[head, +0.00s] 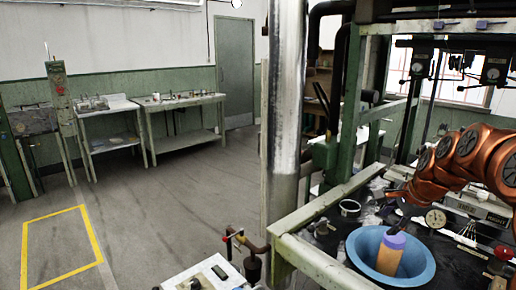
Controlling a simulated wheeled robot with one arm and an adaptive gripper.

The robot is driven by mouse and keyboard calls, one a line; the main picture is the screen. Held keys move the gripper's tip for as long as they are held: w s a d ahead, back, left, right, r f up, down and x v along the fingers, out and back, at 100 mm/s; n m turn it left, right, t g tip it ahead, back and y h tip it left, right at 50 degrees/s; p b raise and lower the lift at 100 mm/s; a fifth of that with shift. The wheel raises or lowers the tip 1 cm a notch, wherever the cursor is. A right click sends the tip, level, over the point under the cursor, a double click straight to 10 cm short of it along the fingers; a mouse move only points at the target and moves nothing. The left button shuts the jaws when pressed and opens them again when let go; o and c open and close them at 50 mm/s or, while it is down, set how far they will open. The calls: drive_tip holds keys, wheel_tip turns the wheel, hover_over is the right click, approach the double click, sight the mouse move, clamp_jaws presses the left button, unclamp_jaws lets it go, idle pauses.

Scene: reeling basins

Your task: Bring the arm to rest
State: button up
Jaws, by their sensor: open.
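My orange arm reaches in from the right edge over the dark worktop. My gripper (397,205) is at its left end, small and dark, above and behind the blue basin. It looks open, and I see nothing held in it. The blue basin (425,272) stands on the worktop. An orange cylinder with a purple top (389,261) stands in the basin, slightly tilted. The gripper is apart from the cylinder.
A green frame (345,130) and a shiny vertical pipe (284,120) stand left of the arm. A round gauge (435,217) and a metal cup (350,208) are near the basin. The floor at left, with a yellow outline (92,235), is clear.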

drive_tip(key=s+a+n+g+p, duration=0.35)
drive_tip(key=s+a+n, duration=0.65)
drive_tip(key=s+a, duration=0.6)
drive_tip(key=s+a+f+n+g+p, duration=0.1)
drive_tip(key=s+n, duration=0.1)
drive_tip(key=s, duration=0.5)
drive_tip(key=s+a+n+g+h+p, duration=0.1)
drive_tip(key=s+n, duration=0.2)
drive_tip(key=s, duration=0.3)
drive_tip(key=s+a+f+n+g+p, duration=0.1)
drive_tip(key=s+n, duration=0.1)
drive_tip(key=s, duration=0.5)
drive_tip(key=shift+s+a+f+g, duration=0.25)
drive_tip(key=shift+s+f+g, duration=0.05)
drive_tip(key=shift+f+g, duration=0.05)
drive_tip(key=shift+c, duration=0.6)
drive_tip(key=shift+s, duration=0.1)
